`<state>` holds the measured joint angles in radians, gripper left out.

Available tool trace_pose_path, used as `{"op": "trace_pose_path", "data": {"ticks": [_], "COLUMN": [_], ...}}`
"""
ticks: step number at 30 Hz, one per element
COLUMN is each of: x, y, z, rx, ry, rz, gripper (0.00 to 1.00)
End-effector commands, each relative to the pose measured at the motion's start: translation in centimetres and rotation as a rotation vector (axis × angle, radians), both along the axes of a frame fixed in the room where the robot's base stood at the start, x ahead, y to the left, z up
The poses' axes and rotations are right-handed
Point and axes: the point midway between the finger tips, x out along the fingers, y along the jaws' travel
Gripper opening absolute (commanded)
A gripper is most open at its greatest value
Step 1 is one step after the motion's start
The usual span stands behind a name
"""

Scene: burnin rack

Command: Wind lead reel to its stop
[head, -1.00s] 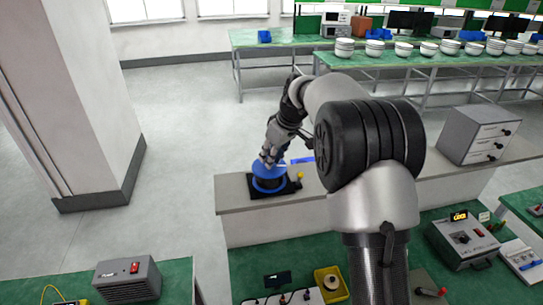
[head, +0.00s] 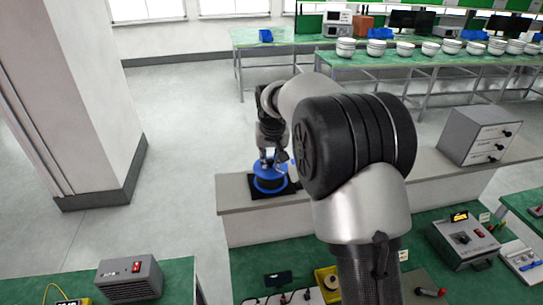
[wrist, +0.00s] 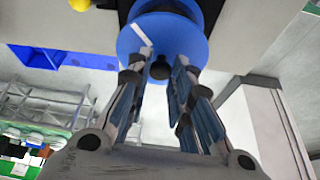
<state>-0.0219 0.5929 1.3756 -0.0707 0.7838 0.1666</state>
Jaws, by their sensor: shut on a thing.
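The lead reel (head: 269,185) is a blue-flanged drum on a black base at the left end of a pale bench. In the wrist view its blue disc (wrist: 190,47) fills the top middle, with a white line mark (wrist: 143,36) near its left side. A dark round knob (wrist: 160,69) stands at the disc's rim. My gripper (head: 271,160) is over the reel. In the wrist view my gripper (wrist: 161,62) has its fingers on either side of the knob and is shut on it. My arm hides the bench just right of the reel in the head view.
A yellow knob (wrist: 79,4) and a blue bin (wrist: 85,60) show in the wrist view. A pillar (head: 85,110) rises on the left. Open floor lies behind the bench.

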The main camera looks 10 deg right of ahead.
Motion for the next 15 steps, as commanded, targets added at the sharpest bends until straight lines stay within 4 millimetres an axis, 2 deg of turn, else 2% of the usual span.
{"op": "trace_pose_path", "data": {"ticks": [15], "x": [0.23], "y": [0.5], "z": [0.03], "rx": [0.001], "ry": [-0.002], "rz": [-0.459], "gripper": [0.0]}}
